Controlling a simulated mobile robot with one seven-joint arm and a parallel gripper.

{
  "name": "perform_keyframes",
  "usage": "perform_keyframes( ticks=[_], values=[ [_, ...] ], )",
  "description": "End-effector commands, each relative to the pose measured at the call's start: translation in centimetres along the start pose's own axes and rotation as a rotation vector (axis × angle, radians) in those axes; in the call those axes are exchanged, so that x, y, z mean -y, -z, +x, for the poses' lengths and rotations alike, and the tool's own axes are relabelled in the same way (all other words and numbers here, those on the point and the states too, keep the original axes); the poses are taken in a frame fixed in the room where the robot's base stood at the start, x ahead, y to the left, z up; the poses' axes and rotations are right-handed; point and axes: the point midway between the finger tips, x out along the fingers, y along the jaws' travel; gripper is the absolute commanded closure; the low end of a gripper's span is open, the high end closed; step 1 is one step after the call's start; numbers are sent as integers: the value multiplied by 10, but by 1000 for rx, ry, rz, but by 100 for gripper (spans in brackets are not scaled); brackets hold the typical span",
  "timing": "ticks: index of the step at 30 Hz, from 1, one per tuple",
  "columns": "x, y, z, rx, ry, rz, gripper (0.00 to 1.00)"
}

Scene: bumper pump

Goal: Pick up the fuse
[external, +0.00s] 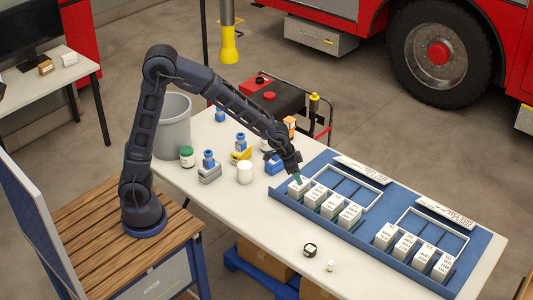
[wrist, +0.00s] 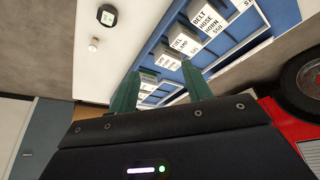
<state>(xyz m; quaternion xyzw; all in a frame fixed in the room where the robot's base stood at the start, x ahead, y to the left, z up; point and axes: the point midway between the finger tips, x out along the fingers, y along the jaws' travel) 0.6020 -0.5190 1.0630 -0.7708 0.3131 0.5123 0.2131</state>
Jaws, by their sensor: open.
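White labelled blocks stand in two rows in a blue tray (external: 360,240): a left group, where one block (external: 349,215) stands at the near right end, and a right group, where one block (external: 385,236) stands at its left end. The print is too small to tell which is the fuse. My gripper (external: 298,178) is at the left end of the left group, close above or beside the leftmost block (external: 297,189); contact cannot be told. In the wrist view its green fingers (wrist: 160,68) are apart, with blocks (wrist: 185,39) beyond them. Nothing is visibly held.
White-framed compartments (external: 433,232) and tilted label plates (external: 446,213) lie behind the blocks. A dark round item (external: 310,250) and a small white item (external: 331,266) lie on the clear front of the white table (external: 250,225). Jars and blue-topped items crowd its left part.

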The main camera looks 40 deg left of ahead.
Motion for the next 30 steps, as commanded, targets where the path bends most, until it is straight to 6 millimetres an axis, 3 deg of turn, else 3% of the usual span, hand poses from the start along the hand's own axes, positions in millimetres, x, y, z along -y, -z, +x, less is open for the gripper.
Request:
perform_keyframes(
  ticks=[1,6,12,18,22,30],
  values=[
    [-20,4,20,5,-12,28,51],
    [-79,15,74,4,-47,108,51],
    [-153,14,138,5,-88,200,51],
    [-207,4,184,3,-117,265,51],
    [-224,0,197,2,-126,284,51],
    [-230,-2,225,3,-127,287,51]
  ],
)
